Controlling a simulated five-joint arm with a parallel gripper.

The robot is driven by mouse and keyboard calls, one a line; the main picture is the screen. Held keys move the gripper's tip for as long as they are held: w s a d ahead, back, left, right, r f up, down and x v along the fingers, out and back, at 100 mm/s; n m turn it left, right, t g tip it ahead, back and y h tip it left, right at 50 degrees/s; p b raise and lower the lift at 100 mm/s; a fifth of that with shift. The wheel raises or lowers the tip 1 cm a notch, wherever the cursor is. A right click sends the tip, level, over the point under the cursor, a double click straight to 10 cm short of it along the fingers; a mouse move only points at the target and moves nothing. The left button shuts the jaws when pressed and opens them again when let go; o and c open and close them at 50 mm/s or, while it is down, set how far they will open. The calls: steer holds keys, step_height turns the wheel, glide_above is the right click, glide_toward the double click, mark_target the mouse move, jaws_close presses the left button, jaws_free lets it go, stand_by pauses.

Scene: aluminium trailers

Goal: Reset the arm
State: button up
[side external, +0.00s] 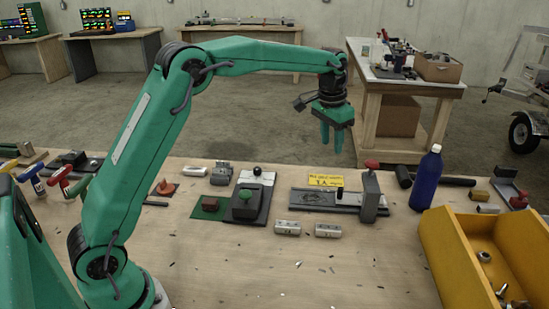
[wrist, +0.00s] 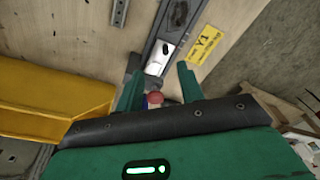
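My green arm reaches from the left over the wooden table (side external: 230,285). My gripper (side external: 337,148) hangs above the far side of the table, fingers pointing down. In the wrist view my gripper (wrist: 158,90) shows two green fingers apart with a gap between them. Nothing is held between them. Below the gap, well apart from the fingers, is a fixture with a red knob (wrist: 155,99); the same fixture (side external: 368,195) stands on the table in the side view.
A blue bottle (side external: 427,180) stands upright right of the fixture. A yellow bin (side external: 455,262) with metal parts sits at the right front. The front middle is mostly clear.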

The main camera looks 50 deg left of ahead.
steer(key=s+r+t, duration=0.1)
steer(key=s+r, duration=0.3)
steer(key=s, duration=0.4)
steer(key=s+r+t, duration=0.1)
steer(key=s+r, duration=0.4)
steer(key=s, duration=0.4)
steer(key=s+f+t, duration=0.1)
steer(key=s+f, duration=0.2)
steer(key=s, duration=0.6)
steer(key=s+f+n+t, duration=0.1)
steer(key=s+f, duration=0.2)
steer(key=s, duration=0.5)
steer(key=shift+s+n, duration=0.3)
steer(key=shift+s, duration=0.05)
